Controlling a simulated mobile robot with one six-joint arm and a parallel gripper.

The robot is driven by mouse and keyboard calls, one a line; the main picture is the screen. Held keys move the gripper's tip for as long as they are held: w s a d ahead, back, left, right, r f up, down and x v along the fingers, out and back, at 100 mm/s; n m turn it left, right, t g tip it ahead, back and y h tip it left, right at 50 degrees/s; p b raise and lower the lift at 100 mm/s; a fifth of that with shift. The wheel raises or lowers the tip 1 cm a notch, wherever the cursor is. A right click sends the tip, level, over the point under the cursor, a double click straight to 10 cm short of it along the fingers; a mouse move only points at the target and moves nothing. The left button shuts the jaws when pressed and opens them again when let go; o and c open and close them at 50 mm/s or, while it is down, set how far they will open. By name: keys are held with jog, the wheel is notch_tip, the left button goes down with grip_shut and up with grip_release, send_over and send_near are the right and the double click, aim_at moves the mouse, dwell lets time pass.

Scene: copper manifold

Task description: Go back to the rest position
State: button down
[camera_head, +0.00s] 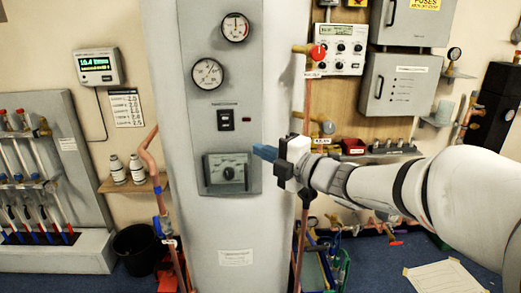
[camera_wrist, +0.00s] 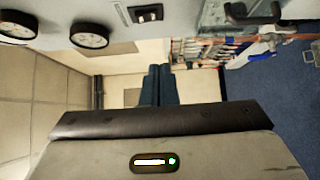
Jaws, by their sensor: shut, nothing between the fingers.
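My gripper (camera_head: 264,152) is at the middle of the head view, reaching in from the right. Its blue fingers are shut with nothing between them. The fingertips are just right of the dial unit (camera_head: 227,172) on the grey column (camera_head: 225,225); I cannot tell the exact gap to the column face. In the wrist view the closed fingers of my gripper (camera_wrist: 159,72) show at the centre, side by side. The rocker switch (camera_head: 226,120) and two round gauges, the lower one (camera_head: 207,73) and the upper one (camera_head: 235,27), sit above the dial unit.
A copper pipe (camera_head: 307,110) with a red-knobbed valve (camera_head: 318,53) stands right of the column, close behind my gripper. Another copper pipe (camera_head: 154,175) runs on the left. Grey wall boxes (camera_head: 401,85) hang at the right. A black bucket (camera_head: 138,248) stands on the floor.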

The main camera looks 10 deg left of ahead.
jog(key=shift+w, duration=0.1)
jog(key=w+d+m+t+h+p, duration=0.3)
jog(key=d+m+t+h, duration=0.2)
jog(key=d+m+h, duration=0.45)
jog(key=s+d+f+m+g+h+p, duration=0.1)
jog(key=s+d+m+h+p, duration=0.15)
jog(key=d+m, duration=0.3)
jog(key=s+d+f+m+g+h+p, duration=0.1)
jog(key=s+d+f+m+g+h, duration=0.15)
jog(key=d+m, duration=0.3)
jog(key=s+d+f+m+g+p, duration=0.1)
jog(key=s+m+g, duration=0.3)
jog(key=s, duration=0.5)
jog(key=s+d+f+m+g+p, duration=0.2)
jog(key=s+f+m+g, duration=0.2)
jog(key=s, duration=0.6)
jog(key=shift+d+m+h, duration=0.25)
jog(key=shift+m+h, duration=0.2)
jog(key=shift+m, duration=0.2)
